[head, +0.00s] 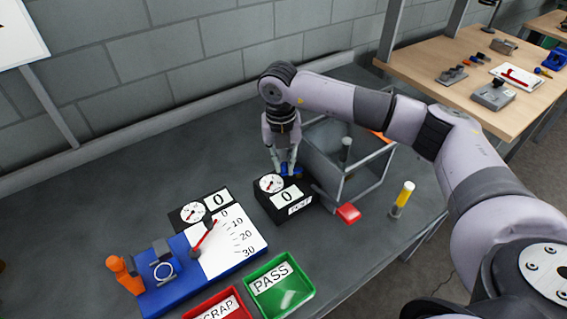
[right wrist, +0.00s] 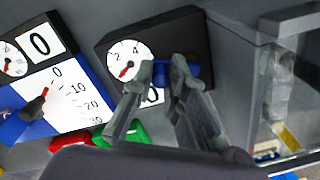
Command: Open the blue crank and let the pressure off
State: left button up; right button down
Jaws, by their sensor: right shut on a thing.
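The blue crank (head: 296,171) is on the back of a black gauge box (head: 268,203) with a round dial and a display reading 0. My right gripper (head: 283,171) comes down from above and is shut on the crank. In the right wrist view the blue crank (right wrist: 193,69) shows beside and between the fingertips (right wrist: 163,70), which hide part of it. The dial (right wrist: 128,61) has its red needle at the low left. My left gripper is not in view.
A clear-walled enclosure (head: 343,190) stands close behind and right of the gauge box. A blue press base (head: 190,285), green PASS tray (head: 300,294) and red SCRAP tray (head: 243,312) lie in front.

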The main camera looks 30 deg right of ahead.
jog(key=shift+s+n, duration=0.1)
jog(key=shift+n, duration=0.3)
jog(key=c, duration=1.6)
grip_release()
jog(key=shift+r, duration=0.15)
jog(key=r, duration=1.1)
jog(key=shift+a+r, duration=0.25)
jog(key=shift+r, duration=0.15)
